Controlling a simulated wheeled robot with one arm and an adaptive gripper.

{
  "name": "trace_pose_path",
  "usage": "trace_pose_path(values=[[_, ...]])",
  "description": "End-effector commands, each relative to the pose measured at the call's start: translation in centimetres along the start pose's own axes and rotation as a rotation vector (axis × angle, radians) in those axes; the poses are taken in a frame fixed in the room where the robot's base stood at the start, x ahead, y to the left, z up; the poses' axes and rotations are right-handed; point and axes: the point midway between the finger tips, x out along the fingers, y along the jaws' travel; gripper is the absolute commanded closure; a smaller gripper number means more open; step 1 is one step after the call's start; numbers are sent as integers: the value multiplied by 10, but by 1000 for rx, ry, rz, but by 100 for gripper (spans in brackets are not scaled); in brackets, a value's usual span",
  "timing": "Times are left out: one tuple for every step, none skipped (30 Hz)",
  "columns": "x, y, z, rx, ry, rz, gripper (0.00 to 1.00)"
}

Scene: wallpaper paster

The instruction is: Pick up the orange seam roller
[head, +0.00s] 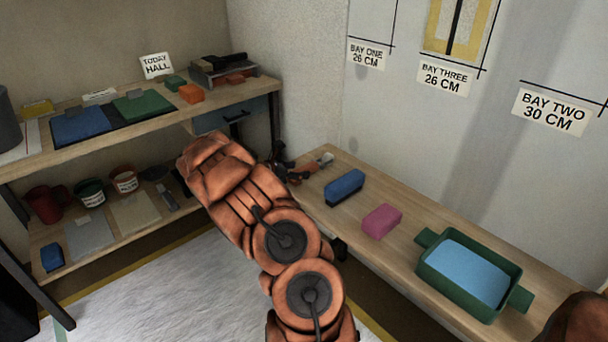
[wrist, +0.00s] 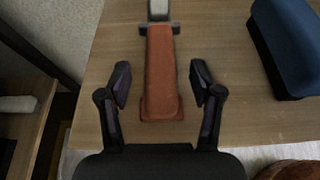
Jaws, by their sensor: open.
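The orange seam roller (wrist: 161,75) lies on the wooden bench in the wrist view, its orange handle towards me and its pale roller end at the top edge. In the head view the roller (head: 306,169) shows in part at the bench's far end, partly covered by my gripper. My gripper (wrist: 161,84) is open and empty. Its two fingers appear on either side of the handle with a gap on each side. I cannot tell how far above the bench the fingertips are.
A blue block-like object (wrist: 290,45) lies right of the roller, also seen in the head view (head: 344,186). A pink block (head: 382,220) and a green tray (head: 436,272) with blue contents stand nearer on the bench. Shelves (head: 130,117) stand left.

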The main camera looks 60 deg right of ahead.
Motion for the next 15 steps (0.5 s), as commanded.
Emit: trace_pose_path(values=[[8, -2, -2, 1, 1, -2, 35], [12, -1, -2, 1, 2, -1, 35], [16, -1, -2, 1, 2, -1, 35], [18, -1, -2, 0, 2, -1, 35], [20, -1, -2, 0, 2, -1, 35], [22, -1, -2, 0, 2, 0, 35], [23, 0, -2, 0, 2, 0, 35], [24, 0, -2, -1, 2, 0, 35], [24, 0, -2, -1, 2, 0, 35], [24, 0, -2, -1, 2, 1, 35], [24, 0, -1, -1, 2, 1, 35], [24, 0, -1, -1, 2, 1, 35], [24, 0, -1, 0, 2, 1, 35], [23, 0, -1, 0, 2, 1, 35], [23, 0, -1, 0, 1, 1, 39]])
